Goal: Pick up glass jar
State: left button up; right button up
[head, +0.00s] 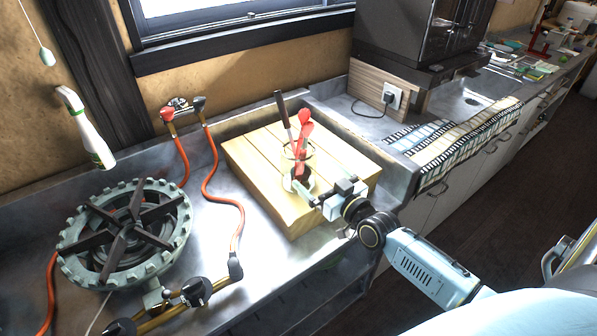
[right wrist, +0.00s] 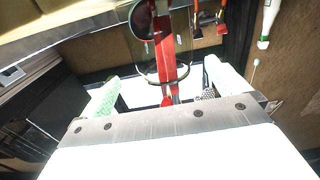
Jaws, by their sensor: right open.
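The glass jar (head: 287,163) stands on the wooden board, with red utensils (head: 304,128) and a dark-handled one sticking up out of it. My right gripper (head: 312,186) is open at the near right side of the jar, low and close to it. In the right wrist view, the clear jar (right wrist: 150,64) with a red utensil inside shows ahead of and between the two spread fingers (right wrist: 163,88). The fingers do not grip it; whether either touches the glass I cannot tell. My left gripper is out of view.
The wooden board (head: 253,170) lies on the metal counter. A gas burner (head: 125,235) with orange hoses (head: 214,185) stands to the left. A white bottle (head: 88,130) is at the upper left. A striped cloth (head: 455,145) covers the counter at right.

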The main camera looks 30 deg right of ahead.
aim_at(302, 164)
jog(key=shift+w+a+f+b, duration=0.1)
jog(key=shift+w+a+b, duration=0.05)
jog(key=shift+w, duration=1.05)
jog(key=shift+w+a+b, duration=0.15)
jog(key=shift+w+b, duration=0.05)
jog(key=shift+w, duration=0.95)
jog(key=shift+w+a+f+b, duration=0.1)
jog(key=shift+w+a+b, duration=0.05)
jog(key=shift+w, duration=1.05)
jog(key=c, duration=1.1)
jog(key=shift+r, duration=0.15)
jog(key=shift+c, duration=0.7)
